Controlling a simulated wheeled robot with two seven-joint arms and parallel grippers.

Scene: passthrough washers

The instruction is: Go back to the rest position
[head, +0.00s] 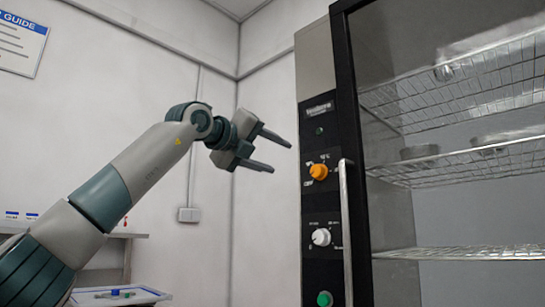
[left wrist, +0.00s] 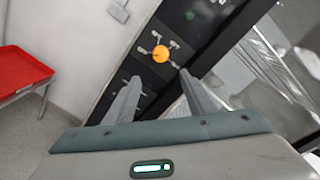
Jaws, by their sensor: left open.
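My left gripper (head: 268,151) is open and empty in the head view, raised in front of the wall, to the left of the washer's control panel (head: 322,188). Its two fingers point right toward the panel, with a visible gap in the picture before it. In the left wrist view the open fingers (left wrist: 160,90) frame part of the dark panel, with the orange knob (left wrist: 160,54) just beyond them. The orange knob also shows in the head view (head: 319,172). My right gripper is in neither view.
The washer's glass door (head: 460,205) with a vertical handle (head: 346,230) stands at right, wire racks (head: 455,253) behind it. A white knob (head: 321,237) and green button (head: 324,299) sit lower. A tray (head: 118,295) lies lower left. A red table (left wrist: 20,75) stands left.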

